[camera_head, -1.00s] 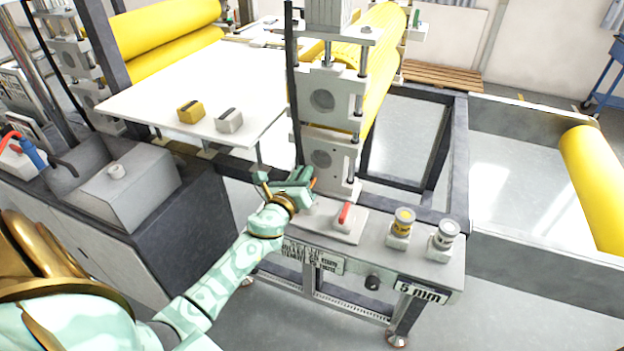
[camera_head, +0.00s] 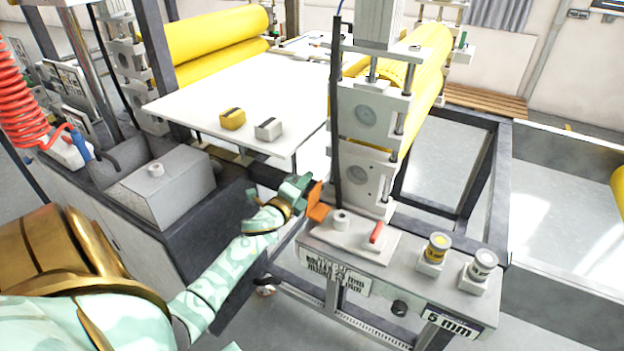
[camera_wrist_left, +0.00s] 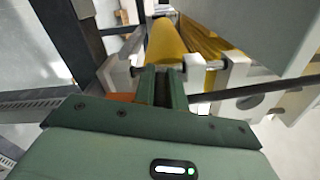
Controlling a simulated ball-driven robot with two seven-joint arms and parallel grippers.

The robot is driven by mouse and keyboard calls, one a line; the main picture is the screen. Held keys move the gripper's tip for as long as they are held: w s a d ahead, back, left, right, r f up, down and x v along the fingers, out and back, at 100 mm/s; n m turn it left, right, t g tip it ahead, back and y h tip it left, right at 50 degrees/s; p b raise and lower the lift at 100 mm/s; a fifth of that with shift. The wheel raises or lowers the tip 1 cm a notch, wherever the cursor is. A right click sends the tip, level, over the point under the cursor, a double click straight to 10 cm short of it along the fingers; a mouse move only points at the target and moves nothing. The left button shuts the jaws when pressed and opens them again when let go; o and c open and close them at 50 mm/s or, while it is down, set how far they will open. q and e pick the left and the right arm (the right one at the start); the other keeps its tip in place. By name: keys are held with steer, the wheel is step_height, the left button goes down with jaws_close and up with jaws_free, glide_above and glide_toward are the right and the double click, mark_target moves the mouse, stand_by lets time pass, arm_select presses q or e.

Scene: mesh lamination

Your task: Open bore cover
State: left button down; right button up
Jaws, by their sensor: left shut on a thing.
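The orange bore cover (camera_head: 317,203) stands tilted up at the left end of the white control panel (camera_head: 345,236). The white round bore (camera_head: 341,217) beside it is uncovered. My left gripper (camera_head: 303,186) is shut on the cover's upper left edge, to the left of the bore. In the left wrist view, my gripper fingers (camera_wrist_left: 162,85) are close together, and a bit of the orange cover (camera_wrist_left: 121,97) shows at their left. The exact grip is partly hidden. My right gripper is not in view.
A red-handled lever (camera_head: 376,233) sits right of the bore. The roller frame (camera_head: 366,150) rises close behind. A white table (camera_head: 240,95) holds a yellow and a grey block.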

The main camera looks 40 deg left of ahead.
arm_select(q)
steer(key=shift+s+a+f+n, duration=0.2)
steer(key=shift+a+f+n, duration=0.3)
steer(key=shift+f+n, duration=0.15)
steer(key=c, duration=1.5)
jaws_free()
steer(key=shift+r, duration=0.1)
steer(key=p+v, duration=0.1)
steer(key=v, duration=1.5)
steer(key=shift+s, duration=0.2)
steer(key=shift+n, duration=0.25)
